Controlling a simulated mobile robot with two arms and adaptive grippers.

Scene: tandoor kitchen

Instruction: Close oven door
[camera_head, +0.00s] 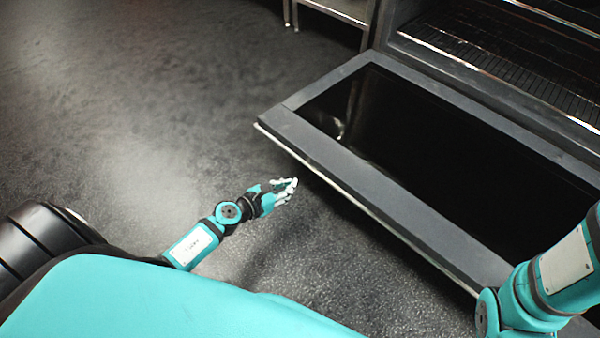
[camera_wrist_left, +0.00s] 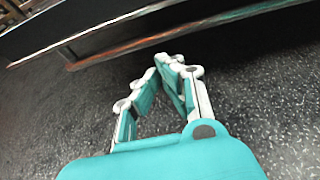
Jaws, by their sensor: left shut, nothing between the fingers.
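The oven door (camera_head: 372,185) is folded down and open, lying roughly flat, with a grey frame around a dark glass panel. Its front edge also shows across the top of the left wrist view (camera_wrist_left: 130,22). My left gripper (camera_head: 292,184) is shut and empty, in front of the door's near edge and toward its left end; it looks apart from the door. In the left wrist view the left gripper's fingers (camera_wrist_left: 168,62) come together below the door edge. My right arm comes in at the lower right, over the door's near right corner; its gripper is out of the picture.
The oven cavity (camera_head: 480,50) is open behind the door, with wire racks (camera_head: 500,75) inside. A metal table or shelf with legs (camera_head: 340,12) stands left of the oven. The dark floor (camera_head: 150,110) to the left is clear.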

